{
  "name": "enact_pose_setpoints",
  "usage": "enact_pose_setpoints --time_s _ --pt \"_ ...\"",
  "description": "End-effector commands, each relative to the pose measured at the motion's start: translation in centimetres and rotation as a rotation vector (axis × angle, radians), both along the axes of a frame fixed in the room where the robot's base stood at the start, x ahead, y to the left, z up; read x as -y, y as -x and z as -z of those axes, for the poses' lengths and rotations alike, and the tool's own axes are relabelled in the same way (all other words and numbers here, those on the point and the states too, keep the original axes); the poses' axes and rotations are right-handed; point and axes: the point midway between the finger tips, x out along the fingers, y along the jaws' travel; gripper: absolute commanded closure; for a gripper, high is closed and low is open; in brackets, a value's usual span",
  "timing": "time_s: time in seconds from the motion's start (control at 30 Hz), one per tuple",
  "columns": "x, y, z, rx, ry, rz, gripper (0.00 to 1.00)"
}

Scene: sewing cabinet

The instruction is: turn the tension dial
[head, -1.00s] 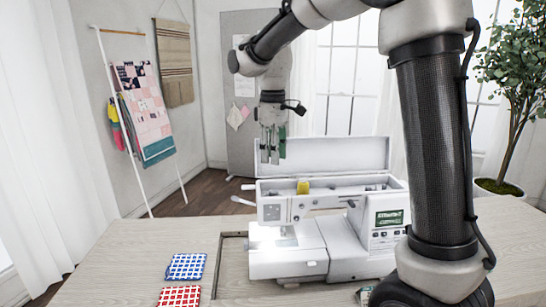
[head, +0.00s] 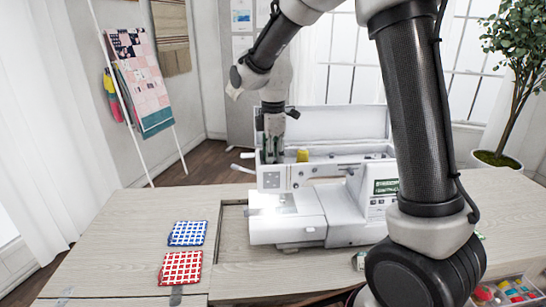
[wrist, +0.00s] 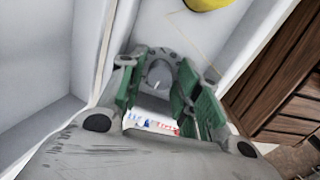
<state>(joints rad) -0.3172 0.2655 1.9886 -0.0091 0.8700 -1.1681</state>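The white sewing machine (head: 340,205) stands on the table with its top lid (head: 350,122) open. My gripper (head: 272,158) points down at the left end of the open top. In the wrist view the green-padded fingers of my gripper (wrist: 162,84) are apart. A grey round dial (wrist: 158,74), which looks like the tension dial, shows between them. A gap seems to show on both sides of it, but I cannot tell whether either finger touches it. In the head view the dial is hidden behind my gripper.
A yellow thread spool (head: 303,155) stands close to the right of my gripper, and its edge shows in the wrist view (wrist: 207,3). The raised lid is behind. A blue checked cloth (head: 188,233) and a red checked cloth (head: 180,268) lie on the table (head: 120,235).

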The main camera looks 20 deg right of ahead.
Motion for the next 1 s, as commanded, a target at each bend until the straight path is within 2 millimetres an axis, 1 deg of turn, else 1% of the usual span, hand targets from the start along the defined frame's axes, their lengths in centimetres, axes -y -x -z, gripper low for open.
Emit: enact_pose_setpoints --time_s 0.23,0.27,0.4,0.43,0.77,1.0 --pt "0.01 0.02 0.15 0.000 0.000 0.001 0.67" --pt "0.01 0.02 0.15 0.000 0.000 0.001 0.70" --pt "0.01 0.01 0.14 0.000 0.000 0.001 0.96" --pt "0.01 0.01 0.14 0.000 0.000 0.001 1.00" --pt "0.00 0.01 0.12 0.000 0.000 0.037 1.00" --pt "-0.02 0.00 0.12 0.000 0.000 0.172 1.00"
